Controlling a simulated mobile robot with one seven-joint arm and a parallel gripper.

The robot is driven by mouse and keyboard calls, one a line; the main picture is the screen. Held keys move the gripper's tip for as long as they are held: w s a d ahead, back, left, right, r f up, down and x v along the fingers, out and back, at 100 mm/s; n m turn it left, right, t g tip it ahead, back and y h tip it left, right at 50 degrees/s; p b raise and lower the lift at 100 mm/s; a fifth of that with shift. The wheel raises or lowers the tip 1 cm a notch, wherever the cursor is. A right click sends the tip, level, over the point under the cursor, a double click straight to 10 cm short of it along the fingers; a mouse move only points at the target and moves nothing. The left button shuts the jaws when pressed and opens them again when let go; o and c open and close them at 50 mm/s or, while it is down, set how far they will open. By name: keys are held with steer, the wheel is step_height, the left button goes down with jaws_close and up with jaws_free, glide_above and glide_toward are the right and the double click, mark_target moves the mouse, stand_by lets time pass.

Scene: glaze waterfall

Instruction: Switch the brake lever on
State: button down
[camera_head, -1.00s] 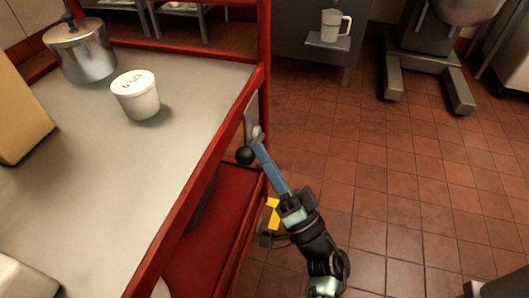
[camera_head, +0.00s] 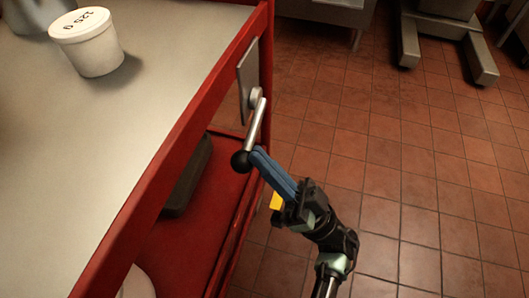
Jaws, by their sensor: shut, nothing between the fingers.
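The brake lever (camera_head: 254,126) is a silver rod with a black ball knob (camera_head: 240,161) at its lower end. It pivots on a grey plate (camera_head: 247,80) on the side of the red cart frame and slants down and slightly left. My gripper (camera_head: 256,153), with blue fingers, is shut with nothing between the fingers. Its fingertips are right beside the knob, on its right side. I cannot tell for sure whether they touch it.
The red cart (camera_head: 178,152) has a pale top with a white tub (camera_head: 90,45) on it. A dark tray (camera_head: 188,178) lies on the lower shelf. The tiled floor (camera_head: 400,140) right of the cart is mostly open, with a grey stand (camera_head: 445,35) at the back.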

steer(key=shift+w+f+b, duration=0.25)
steer(key=shift+f+b, duration=0.3)
steer(key=shift+f, duration=0.45)
steer(key=shift+w+d, duration=0.1)
steer(key=shift+f, duration=0.1)
steer(key=v, duration=1.2)
steer(key=shift+b, duration=0.4)
